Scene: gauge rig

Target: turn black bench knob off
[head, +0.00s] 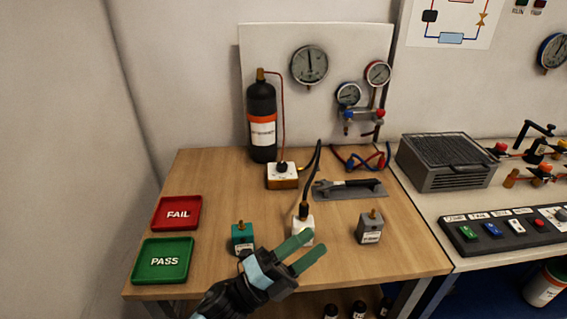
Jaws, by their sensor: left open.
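My left gripper (314,242) reaches in from the bottom over the front of the wooden bench (215,185). Its two green fingers are apart, with nothing seen between them. They are in front of a white block (300,232) with a black cable on top and partly cover it; I cannot tell whether they touch it. A small dark knob-like piece (282,167) sits on a white and orange box (283,180) further back; I cannot tell whether it is the black bench knob or which way it is set. My right gripper is not in view.
A teal block (242,236) and a grey block (370,229) flank the white one. Red FAIL (176,213) and green PASS (162,261) trays lie left. A black bottle (262,120) and gauges stand behind. A button panel (505,228) is at right.

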